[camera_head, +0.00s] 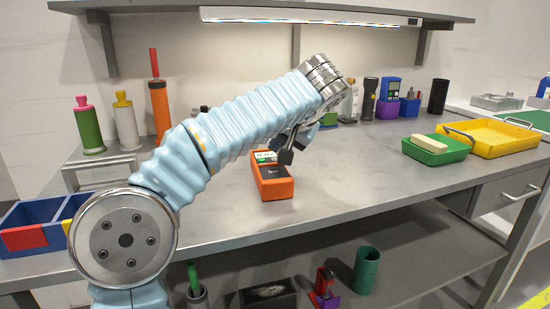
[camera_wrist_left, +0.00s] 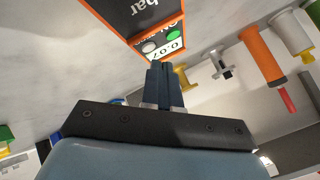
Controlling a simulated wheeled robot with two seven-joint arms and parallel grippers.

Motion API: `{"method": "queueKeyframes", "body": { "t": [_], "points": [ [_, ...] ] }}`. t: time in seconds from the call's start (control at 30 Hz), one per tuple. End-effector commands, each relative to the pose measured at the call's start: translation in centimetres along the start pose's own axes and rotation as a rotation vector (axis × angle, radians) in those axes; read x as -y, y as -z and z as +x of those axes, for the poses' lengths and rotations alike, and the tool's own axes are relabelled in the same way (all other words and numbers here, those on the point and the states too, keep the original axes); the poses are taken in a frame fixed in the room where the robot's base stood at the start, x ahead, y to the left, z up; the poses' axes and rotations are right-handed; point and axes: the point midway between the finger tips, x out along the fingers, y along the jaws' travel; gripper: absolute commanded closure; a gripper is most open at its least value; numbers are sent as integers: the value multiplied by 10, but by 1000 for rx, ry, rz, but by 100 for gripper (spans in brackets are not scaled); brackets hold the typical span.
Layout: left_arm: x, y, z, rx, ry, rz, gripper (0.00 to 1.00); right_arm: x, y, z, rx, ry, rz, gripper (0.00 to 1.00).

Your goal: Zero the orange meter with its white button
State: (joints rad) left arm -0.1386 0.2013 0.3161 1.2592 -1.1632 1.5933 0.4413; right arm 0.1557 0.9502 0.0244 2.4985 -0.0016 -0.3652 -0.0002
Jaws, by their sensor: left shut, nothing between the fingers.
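The orange meter (camera_head: 274,187) lies on the grey workbench in the head view, its upper part partly covered by my left gripper. In the left wrist view the meter (camera_wrist_left: 139,18) shows a dark face with "bar" on it, and its display (camera_wrist_left: 172,50) reads about 0.07. A whitish button (camera_wrist_left: 149,47) and a green button (camera_wrist_left: 172,34) sit beside the display. My left gripper (camera_head: 286,157) is shut and empty, pointing down over the display end. In the wrist view its fingertips (camera_wrist_left: 160,68) are close to the display and whitish button; I cannot tell whether they touch.
A green tray (camera_head: 432,156) with a pale block and a yellow tray (camera_head: 516,137) stand at the right. Bottles, a flashlight (camera_head: 369,98) and a blue device (camera_head: 390,88) line the back. Blue bins (camera_head: 24,213) are at the left. The bench right of the meter is clear.

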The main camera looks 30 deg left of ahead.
Motion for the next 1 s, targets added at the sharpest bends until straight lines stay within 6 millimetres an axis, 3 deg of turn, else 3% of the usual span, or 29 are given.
{"method": "queueKeyframes", "body": {
  "t": [1.0],
  "points": [
    [-6,-6,8,0,0,0,100,-2,0,6,0,0,0,57]
  ]
}}
